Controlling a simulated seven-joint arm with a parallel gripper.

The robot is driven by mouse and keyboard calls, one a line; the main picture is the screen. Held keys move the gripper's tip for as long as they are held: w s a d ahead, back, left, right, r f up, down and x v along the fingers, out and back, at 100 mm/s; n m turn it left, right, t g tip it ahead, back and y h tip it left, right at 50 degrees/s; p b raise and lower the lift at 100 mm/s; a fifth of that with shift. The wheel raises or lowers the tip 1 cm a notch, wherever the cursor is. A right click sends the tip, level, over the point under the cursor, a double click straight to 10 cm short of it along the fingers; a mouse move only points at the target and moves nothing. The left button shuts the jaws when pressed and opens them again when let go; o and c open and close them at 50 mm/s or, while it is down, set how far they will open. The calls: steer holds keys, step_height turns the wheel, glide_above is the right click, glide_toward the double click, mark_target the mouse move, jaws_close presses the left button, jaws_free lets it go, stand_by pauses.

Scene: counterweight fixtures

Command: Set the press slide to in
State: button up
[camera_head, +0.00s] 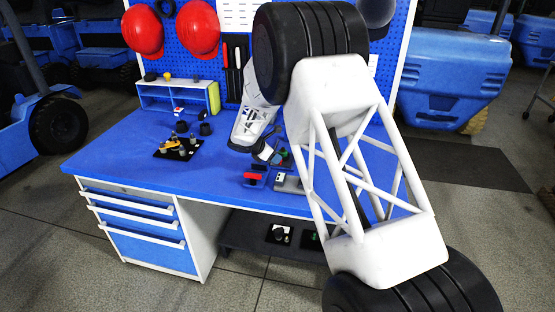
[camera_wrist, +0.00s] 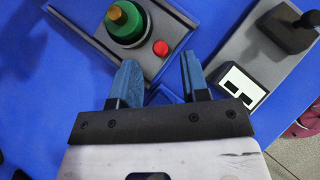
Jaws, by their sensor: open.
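My gripper (camera_wrist: 159,62) is open and empty, its two blue fingers apart over the blue bench top. In the head view it (camera_head: 272,157) is low over the bench, partly hidden by my arm. Ahead of the fingers in the wrist view is a grey fixture (camera_wrist: 92,32) with a green round part (camera_wrist: 126,28), a brass-coloured top and a red button (camera_wrist: 160,47). To the right is a grey rail fixture (camera_wrist: 233,62) with a black handle (camera_wrist: 286,26) and a black-and-white block (camera_wrist: 242,88). I cannot tell which is the press slide. Neither is gripped.
A red-and-black item (camera_head: 255,177) lies near the bench's front edge. A black plate with small parts (camera_head: 177,147) sits on the left of the blue bench (camera_head: 120,160). A small shelf (camera_head: 178,97) stands behind. Red helmets (camera_head: 198,28) hang on the pegboard.

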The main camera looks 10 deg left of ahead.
steer(key=shift+x, duration=1.45)
jaws_close()
